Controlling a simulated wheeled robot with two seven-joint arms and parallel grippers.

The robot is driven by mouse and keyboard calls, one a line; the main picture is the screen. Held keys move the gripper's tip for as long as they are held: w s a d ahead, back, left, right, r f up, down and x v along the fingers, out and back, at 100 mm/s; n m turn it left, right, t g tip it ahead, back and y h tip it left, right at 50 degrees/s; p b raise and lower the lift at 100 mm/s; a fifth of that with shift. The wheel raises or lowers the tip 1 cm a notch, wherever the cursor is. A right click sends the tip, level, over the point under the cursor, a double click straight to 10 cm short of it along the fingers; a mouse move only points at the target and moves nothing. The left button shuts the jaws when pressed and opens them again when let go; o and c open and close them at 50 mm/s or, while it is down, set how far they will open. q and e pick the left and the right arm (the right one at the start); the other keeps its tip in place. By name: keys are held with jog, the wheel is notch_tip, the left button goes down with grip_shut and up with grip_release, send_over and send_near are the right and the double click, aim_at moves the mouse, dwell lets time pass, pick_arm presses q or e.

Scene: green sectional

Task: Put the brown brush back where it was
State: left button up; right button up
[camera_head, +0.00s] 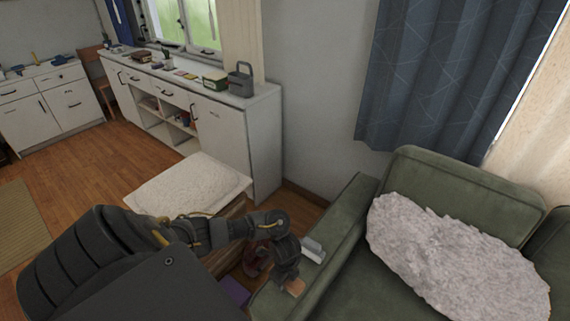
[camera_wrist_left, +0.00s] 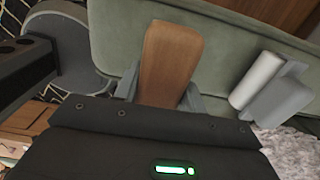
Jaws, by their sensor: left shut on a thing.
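The brown brush (camera_wrist_left: 172,55) shows in the left wrist view as a flat wooden piece with a rounded end. My left gripper (camera_wrist_left: 162,92) is shut on it, with one finger on each side. In the head view the left gripper (camera_head: 290,280) is over the green sofa's armrest, and a small brown end of the brush (camera_head: 296,287) shows below it. The brush's other end is hidden by the gripper. I cannot tell whether the brush touches the armrest. My right gripper is not in view.
A grey and white object (camera_head: 313,249) lies on the sofa armrest (camera_head: 341,222) close to the gripper; the left wrist view shows it too (camera_wrist_left: 268,88). A fluffy pillow (camera_head: 450,255) is on the seat. A cream cushion (camera_head: 190,182) lies left of the armrest.

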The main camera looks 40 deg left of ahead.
pick_arm(q)
jog(key=shift+w+a+f, duration=0.25)
jog(key=shift+f, duration=1.7)
jog(key=shift+f+b, duration=0.1)
jog(key=shift+b, duration=0.2)
jog(key=shift+f, duration=0.15)
jog(key=o, duration=1)
jog(key=shift+c, duration=0.2)
